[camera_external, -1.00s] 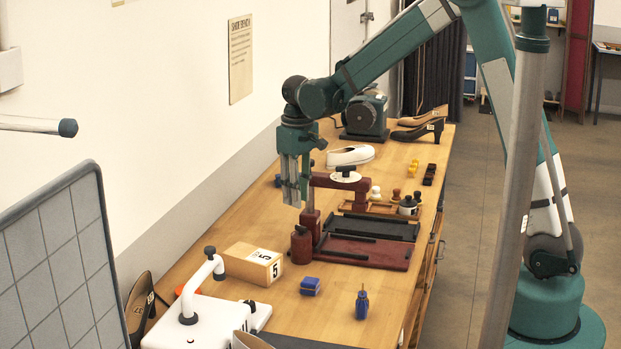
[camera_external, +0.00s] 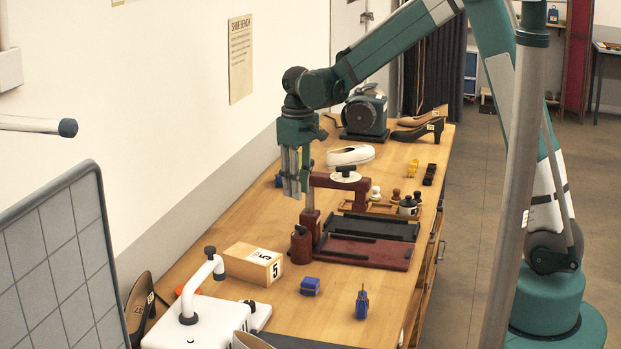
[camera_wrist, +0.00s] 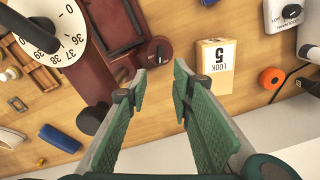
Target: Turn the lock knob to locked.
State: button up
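A dark red shoe device (camera_external: 371,252) stands on the bench, with a white numbered dial (camera_wrist: 72,36) on its arm. A round dark knob (camera_wrist: 158,50) sits at the device's near left corner; its red body (camera_external: 301,243) shows in the external view. Another black knob (camera_wrist: 36,33) lies over the dial. I cannot tell for sure which is the lock knob, and no lock marking is readable. My gripper (camera_wrist: 155,90) points down above the device's left side (camera_external: 293,196). Its fingers are apart with nothing between them, and it appears clear of the corner knob.
A box marked 5 (camera_external: 253,263) stands just left of the device. Blue items (camera_external: 310,286) lie in front. A white shoe (camera_external: 350,155) and a wooden tray with small bottles (camera_external: 388,207) are behind. A white machine with a handle (camera_external: 207,322) is at near left.

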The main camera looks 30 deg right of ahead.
aim_at(301, 226)
jog(key=shift+s+d+f+p, duration=0.1)
jog(key=shift+s+f+p, duration=0.1)
jog(key=shift+f+p, duration=0.5)
jog(key=shift+s+d+f+p, duration=0.1)
jog(key=shift+s+f+p, duration=0.1)
jog(key=shift+f+p, duration=0.45)
jog(key=shift+f, duration=0.2)
jog(key=shift+f, duration=0.1)
jog(key=shift+f, duration=3.8)
grip_shut()
